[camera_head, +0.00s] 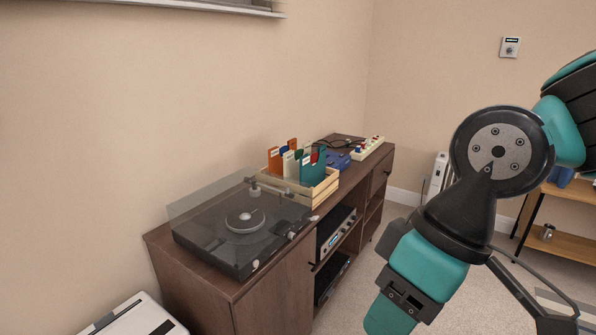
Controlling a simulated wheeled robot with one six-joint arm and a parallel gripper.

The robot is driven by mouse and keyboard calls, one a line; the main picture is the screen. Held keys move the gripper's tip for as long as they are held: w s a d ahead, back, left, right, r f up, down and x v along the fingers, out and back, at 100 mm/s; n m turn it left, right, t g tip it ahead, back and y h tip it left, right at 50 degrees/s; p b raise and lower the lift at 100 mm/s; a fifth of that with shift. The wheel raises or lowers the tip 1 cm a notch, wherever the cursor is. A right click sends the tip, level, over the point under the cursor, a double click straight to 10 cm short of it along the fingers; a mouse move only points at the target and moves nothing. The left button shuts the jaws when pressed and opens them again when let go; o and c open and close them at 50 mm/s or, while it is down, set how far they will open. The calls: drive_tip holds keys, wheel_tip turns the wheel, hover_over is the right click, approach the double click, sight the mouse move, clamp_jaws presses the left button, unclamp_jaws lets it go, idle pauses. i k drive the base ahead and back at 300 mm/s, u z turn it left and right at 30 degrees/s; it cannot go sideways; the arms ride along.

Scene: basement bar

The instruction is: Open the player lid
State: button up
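The record player (243,222) sits on the near end of a dark brown cabinet. Its smoky see-through lid (200,207) appears to be down over the deck, but its exact angle is hard to tell. The platter and the pale tonearm show through or beside it. A small knob stands at the player's near front corner. My arm, teal and black, hangs in the right half of the view, to the right of the player and apart from it. My gripper's fingertips cannot be made out; the arm runs out of the picture at the bottom.
A wooden crate of coloured sleeves (327,188) stands close behind the player. Farther back is a pale box with red knobs (367,149). Audio units fill the cabinet (275,300) shelves. A white case (135,318) stands at lower left. A wooden shelf (565,245) is at right.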

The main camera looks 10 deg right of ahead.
sight(287, 226)
drive_tip(key=z, duration=0.85)
drive_tip(key=i, duration=0.35)
drive_tip(key=u, duration=1.15)
